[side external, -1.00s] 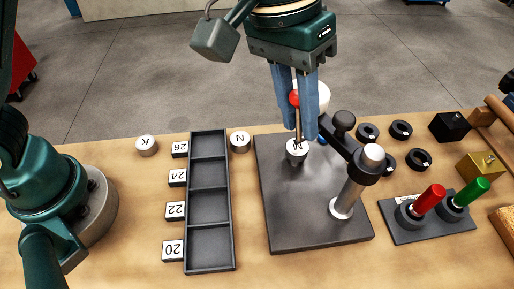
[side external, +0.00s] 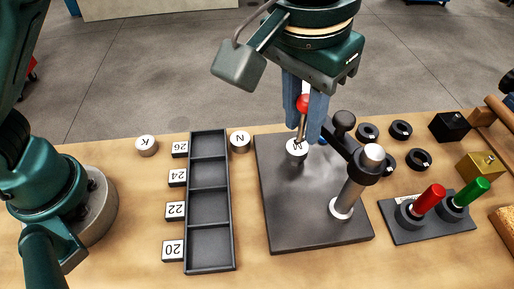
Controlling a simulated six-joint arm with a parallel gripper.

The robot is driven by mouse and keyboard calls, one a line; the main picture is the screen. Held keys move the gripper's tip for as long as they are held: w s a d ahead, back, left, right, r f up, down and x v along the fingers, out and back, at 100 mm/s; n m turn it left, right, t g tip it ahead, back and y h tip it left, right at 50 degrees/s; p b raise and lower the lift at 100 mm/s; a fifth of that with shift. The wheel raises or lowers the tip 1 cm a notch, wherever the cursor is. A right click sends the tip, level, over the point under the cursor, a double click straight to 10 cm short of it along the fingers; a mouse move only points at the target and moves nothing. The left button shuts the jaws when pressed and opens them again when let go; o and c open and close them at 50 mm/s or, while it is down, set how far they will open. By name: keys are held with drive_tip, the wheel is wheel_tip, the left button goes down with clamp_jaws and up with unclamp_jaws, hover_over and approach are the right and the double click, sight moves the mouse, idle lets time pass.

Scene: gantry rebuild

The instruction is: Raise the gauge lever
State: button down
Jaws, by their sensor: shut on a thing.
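The gauge stand has a dark flat base plate (side external: 285,215), a metal post (side external: 348,192) and a black cross arm. The lever's red ball knob (side external: 303,103) shows between the blue fingers of my gripper (side external: 305,112), which is shut on it. A thin rod (side external: 301,128) runs down below the knob toward the round piece marked M (side external: 297,149) on the plate. The fingers point down and stand just left of the black knob (side external: 343,122) on the cross arm. The gauge's dial is hidden behind my gripper.
Left of the plate are a four-slot tray (side external: 208,226) with number tags, and round pieces N (side external: 240,141) and K (side external: 147,145). At right are several black rings (side external: 418,159) and a panel with red (side external: 430,198) and green (side external: 470,192) handles.

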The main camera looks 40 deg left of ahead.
sight(305, 100)
drive_tip(key=c, duration=0.9)
unclamp_jaws()
drive_tip(key=shift+o, duration=0.2)
drive_tip(key=shift+s+d+r, duration=0.1)
drive_tip(key=shift+s+r, duration=0.05)
drive_tip(key=shift+r, duration=0.95)
drive_tip(key=shift+s+r, duration=0.1)
drive_tip(key=shift+r, duration=1)
drive_tip(key=shift+s+r, duration=0.15)
drive_tip(key=shift+r, duration=0.15)
drive_tip(key=shift+r, duration=0.1)
